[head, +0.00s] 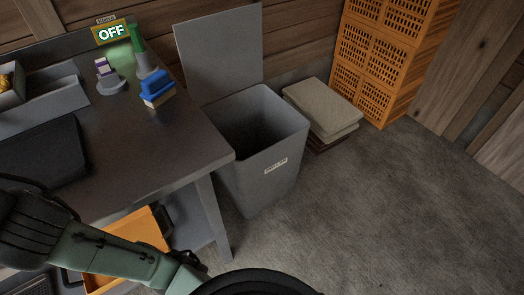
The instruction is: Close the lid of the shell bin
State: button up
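The shell bin (240,165) is a grey, tall, open-topped box with a small white label on its front. It stands on the floor just right of the table. Its lid (220,52) is a flat grey panel standing upright at the back of the bin, so the bin is open and its dark inside shows. My arm crosses the lower left of the head view, and a dark rounded part of it shows at the bottom edge. My gripper's fingertips cannot be made out.
A grey table (140,165) on the left carries a blue-topped block (157,88), a green-topped item (137,40) and trays. An OFF sign (111,34) stands behind. Folded sacks (322,108) and stacked orange crates (385,50) are right of the bin. The floor at right is clear.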

aim_at(221, 53)
jog(key=i+l+z, duration=0.2)
jog(key=i+l, duration=0.2)
jog(key=l, duration=0.2)
jog(key=i+l+u, duration=0.2)
jog(key=i, duration=0.3)
jog(key=i+l+u, duration=0.25)
jog(key=i, duration=0.2)
jog(key=i+j, duration=0.1)
jog(key=i, duration=0.15)
